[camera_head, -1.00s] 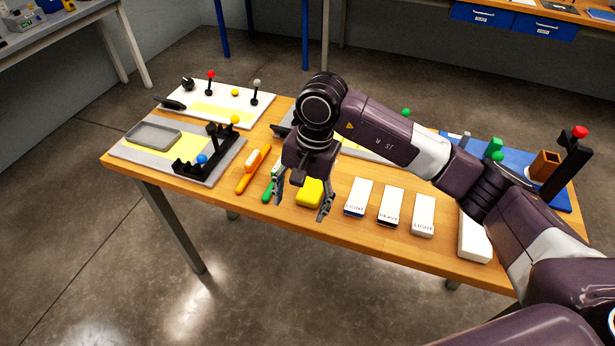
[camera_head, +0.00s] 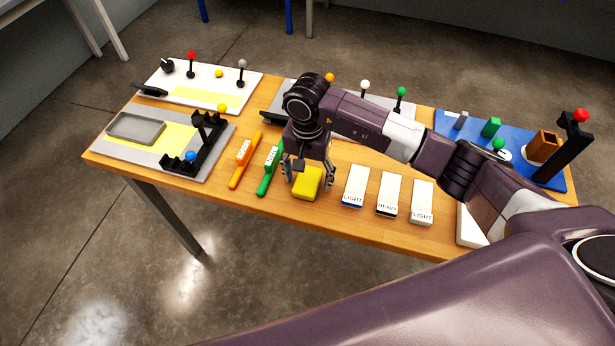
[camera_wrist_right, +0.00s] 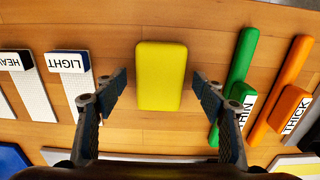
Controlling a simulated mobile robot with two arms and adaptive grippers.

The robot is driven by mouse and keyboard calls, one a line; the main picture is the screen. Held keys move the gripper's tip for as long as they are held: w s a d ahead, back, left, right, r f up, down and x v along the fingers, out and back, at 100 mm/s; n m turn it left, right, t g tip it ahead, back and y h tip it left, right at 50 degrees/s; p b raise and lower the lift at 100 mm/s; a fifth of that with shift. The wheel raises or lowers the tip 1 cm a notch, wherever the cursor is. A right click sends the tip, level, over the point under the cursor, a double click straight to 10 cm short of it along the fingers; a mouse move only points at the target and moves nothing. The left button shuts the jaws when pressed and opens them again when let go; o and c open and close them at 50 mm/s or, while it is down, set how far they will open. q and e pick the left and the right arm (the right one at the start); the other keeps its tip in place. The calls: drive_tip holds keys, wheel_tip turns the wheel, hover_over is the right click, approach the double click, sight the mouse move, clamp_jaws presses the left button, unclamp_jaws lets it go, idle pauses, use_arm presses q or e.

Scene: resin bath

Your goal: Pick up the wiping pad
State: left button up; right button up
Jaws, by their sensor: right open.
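The wiping pad looks like a yellow rounded block (camera_head: 307,183) on the wooden table near its front edge. In the right wrist view the yellow pad (camera_wrist_right: 161,76) lies centred between and beyond the fingertips. My right gripper (camera_head: 309,180) is open and points down over the pad, with a finger on each side. In the right wrist view its two fingers (camera_wrist_right: 160,85) are spread, with gaps of bare wood between them and the pad. I cannot tell the exact height of the fingertips. My left gripper does not show.
A green THIN tool (camera_head: 269,172) and an orange THICK tool (camera_head: 245,160) lie left of the pad. White blocks marked LIGHT (camera_head: 355,187) and HEAVY (camera_head: 388,195) lie to the right. A grey board with a tray (camera_head: 136,128) is at the left. A blue board (camera_head: 455,127) is at the right.

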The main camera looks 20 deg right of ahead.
sight(308, 179)
drive_tip(key=shift+f, duration=0.1)
drive_tip(key=c, duration=1.2)
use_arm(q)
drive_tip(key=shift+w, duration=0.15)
use_arm(e)
drive_tip(key=shift+c, duration=0.2)
drive_tip(key=shift+r+b, duration=0.3)
drive_tip(key=shift+r, duration=0.15)
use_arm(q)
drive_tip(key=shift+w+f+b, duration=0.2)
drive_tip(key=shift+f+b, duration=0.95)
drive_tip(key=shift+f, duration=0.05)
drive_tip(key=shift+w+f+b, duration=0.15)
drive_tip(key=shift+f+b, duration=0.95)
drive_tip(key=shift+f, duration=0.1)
use_arm(e)
wheel_tip(308, 179, up, 19)
